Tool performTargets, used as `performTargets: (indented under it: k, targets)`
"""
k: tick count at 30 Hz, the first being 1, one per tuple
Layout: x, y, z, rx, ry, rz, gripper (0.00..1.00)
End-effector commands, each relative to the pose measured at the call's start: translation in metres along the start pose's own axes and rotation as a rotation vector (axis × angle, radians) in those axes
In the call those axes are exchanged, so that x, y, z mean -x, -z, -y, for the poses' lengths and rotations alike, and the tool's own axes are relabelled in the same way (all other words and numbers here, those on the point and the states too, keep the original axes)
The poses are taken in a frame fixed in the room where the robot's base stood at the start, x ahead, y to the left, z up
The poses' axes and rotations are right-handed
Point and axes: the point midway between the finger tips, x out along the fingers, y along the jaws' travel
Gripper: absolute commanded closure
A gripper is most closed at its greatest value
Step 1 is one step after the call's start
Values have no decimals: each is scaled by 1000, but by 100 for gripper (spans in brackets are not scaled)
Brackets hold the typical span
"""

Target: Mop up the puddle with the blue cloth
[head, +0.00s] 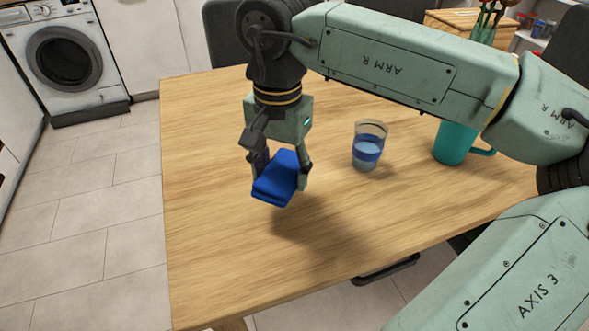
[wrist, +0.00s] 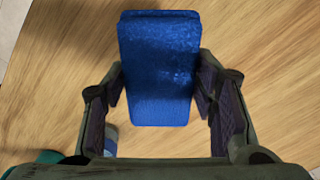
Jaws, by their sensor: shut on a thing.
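The blue cloth (head: 277,180) is a folded pad between the fingers of my gripper (head: 281,172), held above the table, with a shadow on the wood below it. In the wrist view the cloth (wrist: 158,75) sits between both fingers (wrist: 159,88), and its upper face has uneven darker and lighter blotches. My gripper is shut on the cloth. I cannot make out a puddle on the bare table (head: 215,240) in either view; my arm and the cloth hide parts of the top.
A clear glass with blue liquid (head: 368,150) stands just right of my gripper. A teal mug (head: 453,143) stands farther right, under my arm. The table's left and front areas look clear. A washing machine (head: 65,58) stands on the floor at the back left.

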Motion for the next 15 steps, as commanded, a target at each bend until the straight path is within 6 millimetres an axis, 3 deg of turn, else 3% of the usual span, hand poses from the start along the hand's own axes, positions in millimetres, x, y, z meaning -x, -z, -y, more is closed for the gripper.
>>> performTargets:
  k: [4,15]
  targets:
    - [12,-6,6,3,0,-1,78]
    - [14,-8,8,1,0,0,78]
